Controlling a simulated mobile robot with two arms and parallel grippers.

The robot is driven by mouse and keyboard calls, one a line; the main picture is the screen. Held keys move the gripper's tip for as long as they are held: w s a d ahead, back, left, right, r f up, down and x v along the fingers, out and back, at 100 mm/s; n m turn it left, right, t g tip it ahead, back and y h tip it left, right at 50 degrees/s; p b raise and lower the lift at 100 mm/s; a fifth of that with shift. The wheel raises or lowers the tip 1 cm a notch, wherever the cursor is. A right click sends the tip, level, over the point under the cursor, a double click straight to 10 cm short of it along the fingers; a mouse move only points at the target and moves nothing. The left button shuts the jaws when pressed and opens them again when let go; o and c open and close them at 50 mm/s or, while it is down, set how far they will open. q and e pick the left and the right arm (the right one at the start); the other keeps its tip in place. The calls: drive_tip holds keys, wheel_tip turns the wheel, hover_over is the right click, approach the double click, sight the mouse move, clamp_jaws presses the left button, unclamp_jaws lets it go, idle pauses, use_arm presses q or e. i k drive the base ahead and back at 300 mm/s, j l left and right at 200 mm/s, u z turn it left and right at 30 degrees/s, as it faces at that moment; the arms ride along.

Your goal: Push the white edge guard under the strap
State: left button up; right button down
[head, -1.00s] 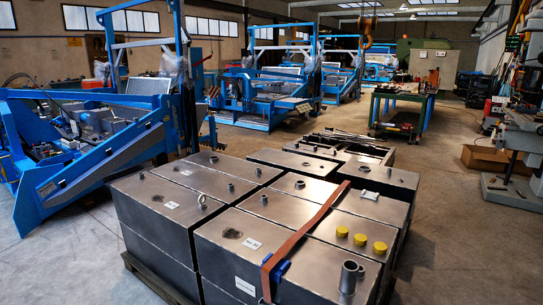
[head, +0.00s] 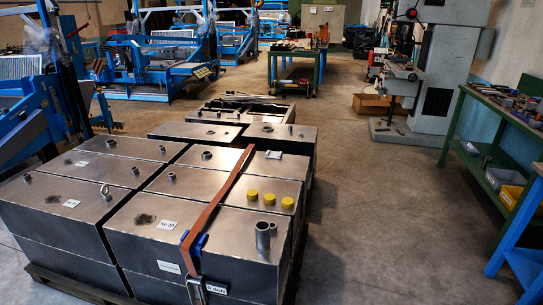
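An orange-brown strap (head: 222,193) runs across the top of the dark metal boxes and bends down over their front edge. A blue edge guard (head: 194,243) sits at that front edge, at the strap. A small whitish piece (head: 273,155), perhaps the white edge guard, lies flat on a rear box just right of the strap and apart from it. A metal buckle or ratchet (head: 195,289) hangs on the strap's front end, cut by the picture's bottom edge. Neither of my grippers is in view.
The boxes stand on a dark pallet (head: 62,284). Yellow caps (head: 269,198) and a pipe stub (head: 263,236) stick up right of the strap. Free floor (head: 370,215) lies to the right, up to a green workbench (head: 493,150). A drill press (head: 428,75) stands behind.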

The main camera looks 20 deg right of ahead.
sight(273, 155)
drive_tip(key=l+z, duration=0.25)
drive_tip(key=i+l+z, duration=0.25)
drive_tip(key=l, duration=0.15)
drive_tip(key=l+z, duration=0.25)
drive_tip(key=i+l+z, duration=0.85)
drive_tip(key=i, duration=0.25)
drive_tip(key=i+u, duration=0.4)
drive_tip(key=i+l+u, duration=0.35)
drive_tip(key=i, duration=0.15)
drive_tip(key=i+l+u, duration=0.2)
drive_tip(key=i+u, duration=0.2)
drive_tip(key=i, duration=0.05)
